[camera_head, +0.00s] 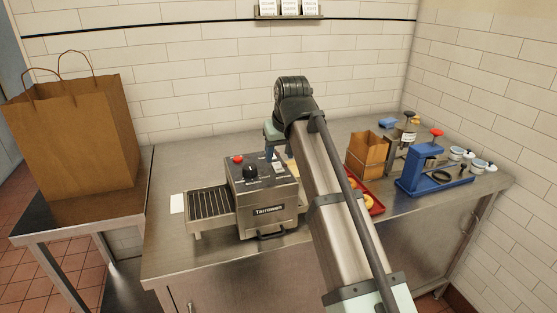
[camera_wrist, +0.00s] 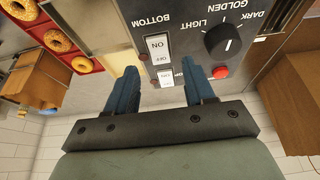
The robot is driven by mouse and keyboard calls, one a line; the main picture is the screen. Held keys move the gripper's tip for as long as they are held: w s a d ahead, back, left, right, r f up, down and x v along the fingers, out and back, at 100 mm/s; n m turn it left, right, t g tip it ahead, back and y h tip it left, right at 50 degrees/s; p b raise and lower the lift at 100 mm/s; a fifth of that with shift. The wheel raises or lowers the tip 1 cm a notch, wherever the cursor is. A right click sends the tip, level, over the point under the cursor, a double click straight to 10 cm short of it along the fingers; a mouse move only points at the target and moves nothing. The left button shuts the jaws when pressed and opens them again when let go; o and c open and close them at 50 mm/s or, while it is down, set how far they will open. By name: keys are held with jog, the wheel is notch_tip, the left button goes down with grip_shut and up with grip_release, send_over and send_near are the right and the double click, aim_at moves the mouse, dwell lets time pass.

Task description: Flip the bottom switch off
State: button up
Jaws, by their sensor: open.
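The steel toaster (camera_head: 266,213) stands on the counter, with a control panel on top. In the wrist view, which shows the panel upside down, the bottom switch (camera_wrist: 158,47) is a white rocker marked ON and OFF beside the word BOTTOM. A second white switch (camera_wrist: 166,78) lies nearer my gripper and is partly cut off. My gripper (camera_wrist: 160,68) is open and empty, its two blue fingers apart on either side of the switch column. In the head view my gripper (camera_head: 271,150) is over the panel's far right part, mostly hidden by my arm. I cannot tell if it touches.
A black dial (camera_wrist: 231,40) and a red button (camera_wrist: 221,72) sit beside the switches. A red tray (camera_head: 376,205) with bagels, a small paper bag (camera_head: 366,154) and a blue device (camera_head: 436,171) stand to the right. A large paper bag (camera_head: 75,140) stands left.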

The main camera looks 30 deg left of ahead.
aim_at(277, 165)
jog(key=shift+x, duration=1.8)
jog(key=shift+c, duration=0.4)
